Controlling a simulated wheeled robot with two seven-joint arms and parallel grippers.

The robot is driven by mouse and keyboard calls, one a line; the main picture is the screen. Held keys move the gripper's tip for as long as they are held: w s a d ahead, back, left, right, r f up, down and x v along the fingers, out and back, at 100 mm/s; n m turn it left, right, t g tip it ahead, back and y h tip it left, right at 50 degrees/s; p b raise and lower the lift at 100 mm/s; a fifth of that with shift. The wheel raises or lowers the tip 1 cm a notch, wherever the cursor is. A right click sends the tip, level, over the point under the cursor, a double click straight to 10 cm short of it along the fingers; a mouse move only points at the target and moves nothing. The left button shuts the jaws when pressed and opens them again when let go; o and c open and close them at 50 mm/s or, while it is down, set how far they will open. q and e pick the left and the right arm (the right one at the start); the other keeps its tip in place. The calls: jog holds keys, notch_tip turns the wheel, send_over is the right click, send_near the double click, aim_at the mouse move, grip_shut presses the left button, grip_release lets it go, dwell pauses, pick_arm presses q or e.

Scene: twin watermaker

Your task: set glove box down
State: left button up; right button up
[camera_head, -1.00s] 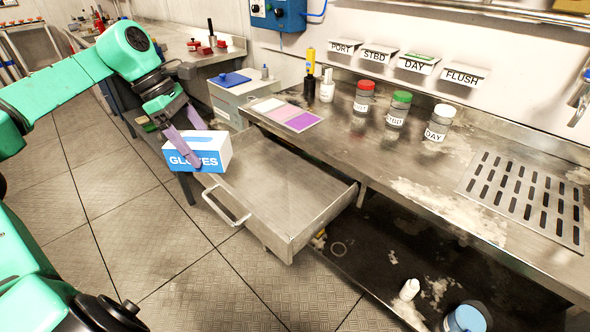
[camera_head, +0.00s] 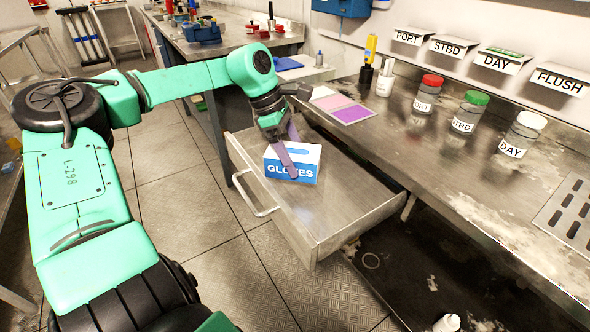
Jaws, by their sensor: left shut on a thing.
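The glove box (camera_head: 305,164), white and blue with the word GLOVES on its front, is in my left gripper (camera_head: 290,160). The gripper's purple-grey fingers are shut on it, one finger crossing its front face. The box is over the open drawer (camera_head: 335,205), toward its handle side. I cannot tell whether its underside touches the drawer floor. The rest of the drawer is empty. My right gripper is not in view.
The steel counter (camera_head: 410,145) beside the drawer holds jars with red (camera_head: 426,98), green (camera_head: 469,112) and white (camera_head: 522,134) lids, a pink and purple pad (camera_head: 342,105) and small bottles. A drain grate (camera_head: 570,215) is at the right. Floor is free left of the drawer.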

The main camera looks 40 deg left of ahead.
pick_arm(q)
notch_tip(320, 180, down, 3)
jog(key=shift+f, duration=0.55)
jog(key=o, duration=1.3)
jog(key=shift+c, duration=0.2)
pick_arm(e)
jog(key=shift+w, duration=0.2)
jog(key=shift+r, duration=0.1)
pick_arm(q)
jog(key=shift+a+r, duration=0.1)
jog(key=shift+r, duration=0.4)
jog(key=v, duration=1.1)
jog(key=shift+s+r+p, duration=0.1)
jog(key=shift+r+p, duration=0.05)
jog(key=shift+p, duration=0.25)
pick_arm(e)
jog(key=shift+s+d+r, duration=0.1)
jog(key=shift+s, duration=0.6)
